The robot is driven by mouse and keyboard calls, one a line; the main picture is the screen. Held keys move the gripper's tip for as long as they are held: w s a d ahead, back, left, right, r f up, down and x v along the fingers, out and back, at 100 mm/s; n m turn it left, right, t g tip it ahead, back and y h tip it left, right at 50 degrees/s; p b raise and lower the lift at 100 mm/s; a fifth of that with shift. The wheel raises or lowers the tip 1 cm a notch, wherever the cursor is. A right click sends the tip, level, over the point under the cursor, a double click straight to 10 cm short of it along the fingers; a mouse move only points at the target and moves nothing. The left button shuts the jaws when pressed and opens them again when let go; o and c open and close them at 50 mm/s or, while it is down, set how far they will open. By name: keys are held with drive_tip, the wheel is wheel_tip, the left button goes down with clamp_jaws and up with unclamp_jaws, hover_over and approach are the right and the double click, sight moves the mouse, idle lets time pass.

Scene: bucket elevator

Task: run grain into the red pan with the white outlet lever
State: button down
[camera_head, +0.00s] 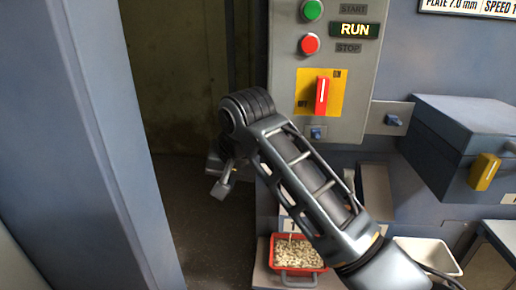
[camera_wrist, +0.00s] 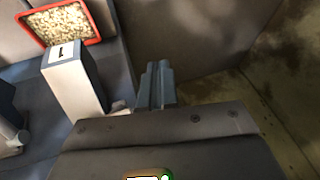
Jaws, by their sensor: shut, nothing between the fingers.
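The red pan (camera_head: 299,268) stands low at the bottom of the head view, filled with pale grain (camera_head: 297,252). It also shows at the top left of the wrist view (camera_wrist: 97,41). A pale spout marked 1 (camera_wrist: 73,88) stands between the pan and my gripper in the wrist view. My gripper (camera_head: 220,182) is left of the pan and higher in the head picture, apart from it. Its fingers (camera_wrist: 155,84) are together and empty in the wrist view. I cannot surely pick out the white outlet lever; my arm hides part of the outlet area.
A grey control panel (camera_head: 349,80) has green and red buttons, a lit RUN sign (camera_head: 355,30) and a red switch (camera_head: 321,95). A blue-grey box with a yellow handle (camera_head: 483,171) juts out at right. A white pan (camera_head: 428,253) is partly behind my arm. A blue-grey post (camera_head: 90,140) stands left.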

drive_tip(key=w+d+r+m+h, duration=0.1)
drive_tip(key=w+d+r+h, duration=0.1)
drive_tip(key=r, duration=0.5)
drive_tip(key=w+d+r+h, duration=0.1)
drive_tip(key=d+r, duration=0.2)
drive_tip(key=r, duration=0.4)
drive_tip(key=p+x, duration=0.2)
drive_tip(key=x, duration=0.8)
drive_tip(key=shift+w+f, duration=0.1)
drive_tip(key=shift+f, duration=0.05)
drive_tip(key=shift+f, duration=0.15)
